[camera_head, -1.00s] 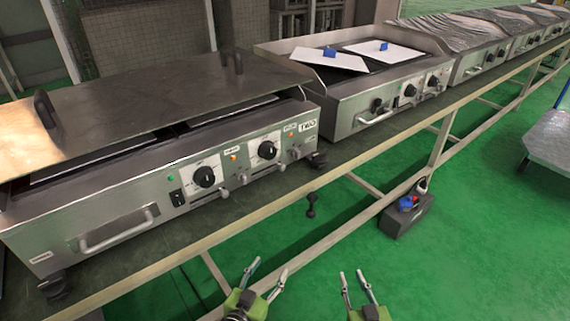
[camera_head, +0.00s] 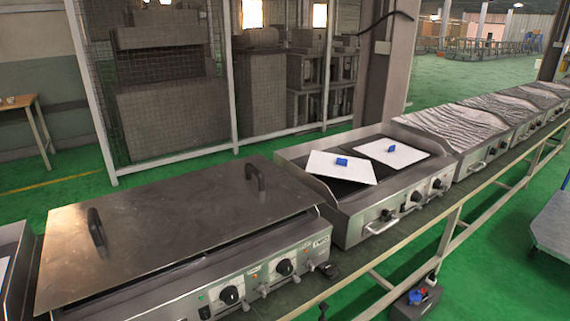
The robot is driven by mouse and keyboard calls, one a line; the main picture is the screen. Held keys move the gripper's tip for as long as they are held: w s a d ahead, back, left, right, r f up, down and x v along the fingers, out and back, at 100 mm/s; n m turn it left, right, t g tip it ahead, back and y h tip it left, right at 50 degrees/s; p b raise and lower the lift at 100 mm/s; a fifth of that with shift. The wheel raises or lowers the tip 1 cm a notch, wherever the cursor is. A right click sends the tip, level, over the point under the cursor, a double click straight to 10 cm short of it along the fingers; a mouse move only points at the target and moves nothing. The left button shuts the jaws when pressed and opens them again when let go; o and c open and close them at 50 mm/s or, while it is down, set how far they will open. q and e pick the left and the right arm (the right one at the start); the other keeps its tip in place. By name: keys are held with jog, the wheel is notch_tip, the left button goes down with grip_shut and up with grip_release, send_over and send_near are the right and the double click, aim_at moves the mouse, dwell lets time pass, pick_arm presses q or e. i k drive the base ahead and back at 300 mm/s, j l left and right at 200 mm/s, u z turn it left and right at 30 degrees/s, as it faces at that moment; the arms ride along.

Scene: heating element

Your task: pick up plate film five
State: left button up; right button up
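Two white flat plates lie on the dark top of the open griddle (camera_head: 350,215) in the middle of the view. The left plate (camera_head: 325,170) lies askew, with a blue piece on it. The right plate (camera_head: 405,155) lies beside it, also with a blue piece. I cannot tell which, if either, is plate film five. Neither of my grippers is in view.
A nearer griddle (camera_head: 265,268) carries a large metal lid (camera_head: 170,220) with two dark handles. Griddles with wrinkled film covers (camera_head: 455,122) continue along the bench to the right. A mesh fence (camera_head: 175,161) stands behind. A cart (camera_head: 552,228) stands at the right.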

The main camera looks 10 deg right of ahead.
aim_at(319, 163)
jog(key=i+l+u, duration=0.15)
jog(key=l+u, duration=1.3)
jog(key=l, duration=0.1)
